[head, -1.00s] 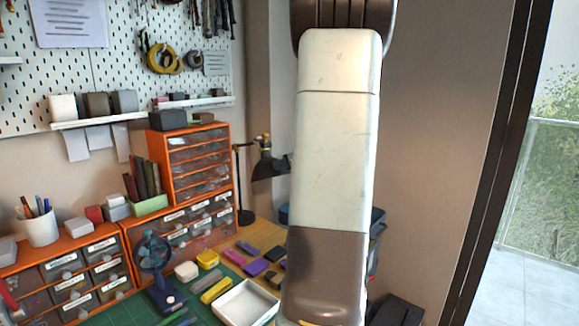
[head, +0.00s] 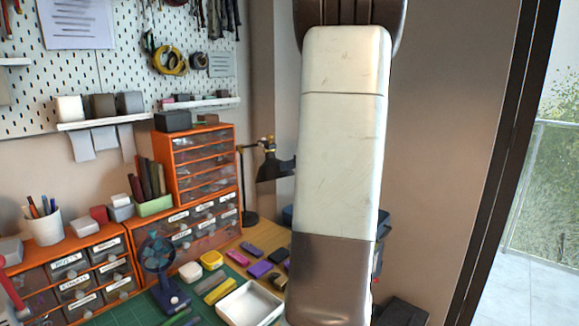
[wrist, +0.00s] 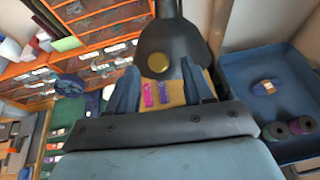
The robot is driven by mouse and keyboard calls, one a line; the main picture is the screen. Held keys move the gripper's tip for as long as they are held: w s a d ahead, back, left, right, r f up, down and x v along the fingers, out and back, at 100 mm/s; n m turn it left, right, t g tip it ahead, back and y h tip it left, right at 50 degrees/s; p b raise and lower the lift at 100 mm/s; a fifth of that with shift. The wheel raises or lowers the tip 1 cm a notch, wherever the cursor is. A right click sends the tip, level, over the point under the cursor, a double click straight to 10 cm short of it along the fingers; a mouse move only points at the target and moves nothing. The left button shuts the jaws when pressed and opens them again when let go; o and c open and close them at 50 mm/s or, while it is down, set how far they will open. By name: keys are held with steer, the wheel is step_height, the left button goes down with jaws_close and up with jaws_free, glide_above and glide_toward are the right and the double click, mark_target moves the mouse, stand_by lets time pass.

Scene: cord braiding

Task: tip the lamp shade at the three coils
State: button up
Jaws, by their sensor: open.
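The black lamp shade (head: 274,168) hangs from a thin stand behind my arm in the head view, its right part close to the arm's edge. In the wrist view the dark shade (wrist: 176,42) fills the top centre, with a round yellow bulb (wrist: 158,63) at its opening. My gripper (wrist: 163,76) is open, its two dark fingers apart with the shade's rim just beyond and between their tips. I cannot tell whether they touch. Three coils lie in a blue tray (wrist: 238,112) at the right: a dark blue one (wrist: 266,87), a green one (wrist: 274,129) and a maroon one (wrist: 300,126).
Orange drawer cabinets (head: 205,176) stand left of the lamp. A blue fan (head: 160,262), a white tray (head: 250,304) and several small coloured blocks crowd the bench. My arm hides much of the bench's right side in the head view.

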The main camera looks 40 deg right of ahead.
steer(key=a+v, duration=0.1)
steer(key=v, duration=1)
steer(key=shift+d, duration=0.5)
stand_by(0.5)
